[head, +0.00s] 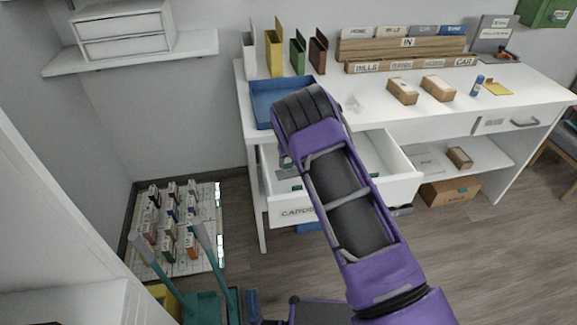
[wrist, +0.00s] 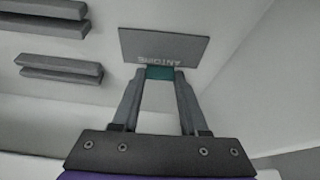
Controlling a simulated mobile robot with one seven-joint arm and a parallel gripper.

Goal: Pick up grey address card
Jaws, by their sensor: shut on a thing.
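A grey card (wrist: 163,44) with upside-down lettering, apparently "ANTOINE", is at the top centre of the wrist view. My gripper (wrist: 160,73) is shut on its near edge, with a small teal piece showing between the fingertips. The card appears to be over or inside a white drawer; its exact height I cannot tell. In the head view the open drawer (head: 297,213) has a label that reads "CARDS". My purple arm reaches over it and hides part of its inside, and the card cannot be made out there.
Two pairs of grey bars (wrist: 60,70) lie left of the card in the wrist view. A blue tray (head: 268,92) stands on the white desk (head: 380,108) behind the drawer. Upright coloured holders (head: 274,52) stand behind it. Small boxes (head: 402,91) sit to the right.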

